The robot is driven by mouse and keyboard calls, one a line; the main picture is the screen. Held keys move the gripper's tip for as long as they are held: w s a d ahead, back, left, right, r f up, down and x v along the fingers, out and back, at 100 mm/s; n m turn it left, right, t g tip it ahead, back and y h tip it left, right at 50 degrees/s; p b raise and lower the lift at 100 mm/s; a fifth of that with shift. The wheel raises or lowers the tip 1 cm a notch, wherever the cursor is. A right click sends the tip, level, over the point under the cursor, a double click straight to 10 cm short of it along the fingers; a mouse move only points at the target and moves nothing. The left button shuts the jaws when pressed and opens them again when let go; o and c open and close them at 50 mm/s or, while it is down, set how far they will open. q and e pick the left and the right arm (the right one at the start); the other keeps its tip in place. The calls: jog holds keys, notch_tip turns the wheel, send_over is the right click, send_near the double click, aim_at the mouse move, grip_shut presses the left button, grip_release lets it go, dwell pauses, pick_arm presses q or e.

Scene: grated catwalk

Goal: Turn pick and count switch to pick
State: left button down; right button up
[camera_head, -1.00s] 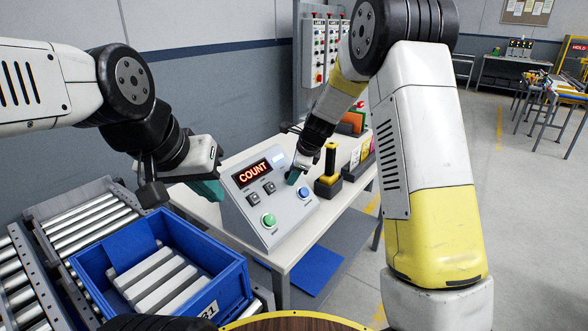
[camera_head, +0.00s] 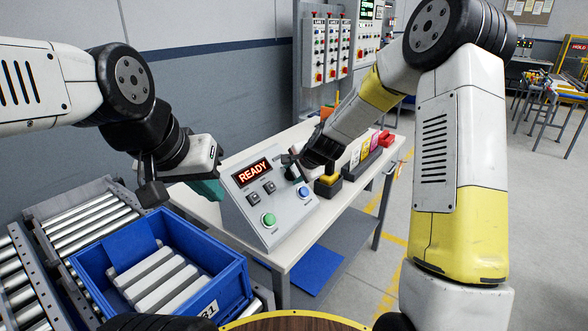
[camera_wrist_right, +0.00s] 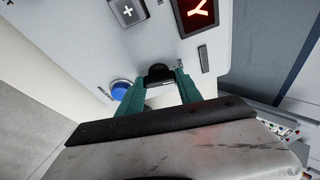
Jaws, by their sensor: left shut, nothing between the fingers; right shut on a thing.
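The grey control box (camera_head: 287,213) stands on the white table, and its display (camera_head: 252,172) reads READY in red. My right gripper (camera_head: 293,167) is at the upper right of the box's sloped face. In the right wrist view its teal fingers (camera_wrist_right: 160,88) are shut on a black switch knob (camera_wrist_right: 160,73). The switch's markings cannot be read, and in the head view the arm and gripper mostly cover it. My left gripper (camera_head: 209,188) is shut and empty, just left of the box and apart from it.
The box also has a green button (camera_head: 268,219), a blue button (camera_head: 304,191) and two small dark keys (camera_head: 261,192). A yellow-and-black device (camera_head: 329,184) stands right of the box.

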jog(key=shift+n, duration=0.9)
jog(key=o, duration=1.4)
jog(key=shift+v, duration=3.85)
jog(key=shift+s+d+f, duration=0.1)
jog(key=shift+s+d, duration=0.05)
